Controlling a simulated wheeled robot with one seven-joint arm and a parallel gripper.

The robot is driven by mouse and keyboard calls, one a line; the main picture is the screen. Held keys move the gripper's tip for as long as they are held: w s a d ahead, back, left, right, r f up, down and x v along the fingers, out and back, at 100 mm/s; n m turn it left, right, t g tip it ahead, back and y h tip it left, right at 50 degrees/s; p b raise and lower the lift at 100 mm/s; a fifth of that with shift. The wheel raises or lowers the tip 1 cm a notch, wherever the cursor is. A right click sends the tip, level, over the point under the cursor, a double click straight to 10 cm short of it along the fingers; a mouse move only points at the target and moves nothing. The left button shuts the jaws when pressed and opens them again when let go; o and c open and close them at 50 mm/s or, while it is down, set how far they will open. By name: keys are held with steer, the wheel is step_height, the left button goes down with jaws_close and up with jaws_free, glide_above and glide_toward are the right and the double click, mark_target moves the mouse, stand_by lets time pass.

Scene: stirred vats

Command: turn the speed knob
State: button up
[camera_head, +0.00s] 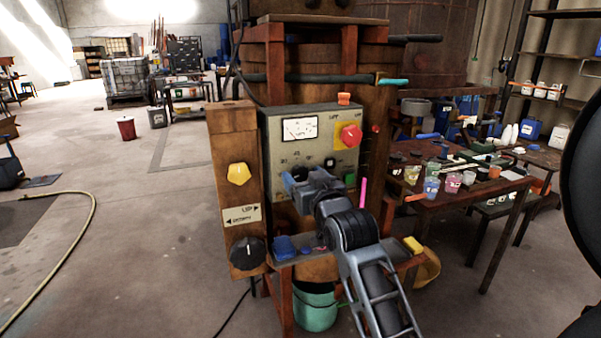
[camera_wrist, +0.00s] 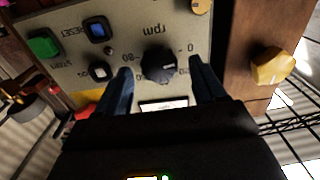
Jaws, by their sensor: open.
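The speed knob (camera_wrist: 158,66) is black with a light pointer line, on the grey control panel (camera_wrist: 75,15) beside the letters "rpm" and a scale, which look upside down in the wrist view. My gripper (camera_wrist: 161,72) is open, with one dark blue finger on each side of the knob. I see gaps between the fingers and the knob, so they do not look closed on it. In the head view my gripper (camera_head: 297,183) is at the panel's front face (camera_head: 271,131), partly covering the knob.
The panel carries a meter (camera_head: 299,129), a red knob (camera_head: 350,136) on yellow, and a green button (camera_wrist: 44,43). A wooden post left of it bears a yellow knob (camera_head: 239,174) and a black knob (camera_head: 248,253). A shelf (camera_head: 332,252) with small items lies below.

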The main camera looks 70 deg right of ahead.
steer(key=shift+x, duration=0.9)
steer(key=shift+c, duration=0.2)
steer(key=c, duration=1)
steer(key=shift+m, duration=0.3)
steer(key=m, duration=0.4)
steer(key=shift+p, duration=0.4)
steer(key=shift+m, duration=2.5)
steer(key=shift+s, duration=0.1)
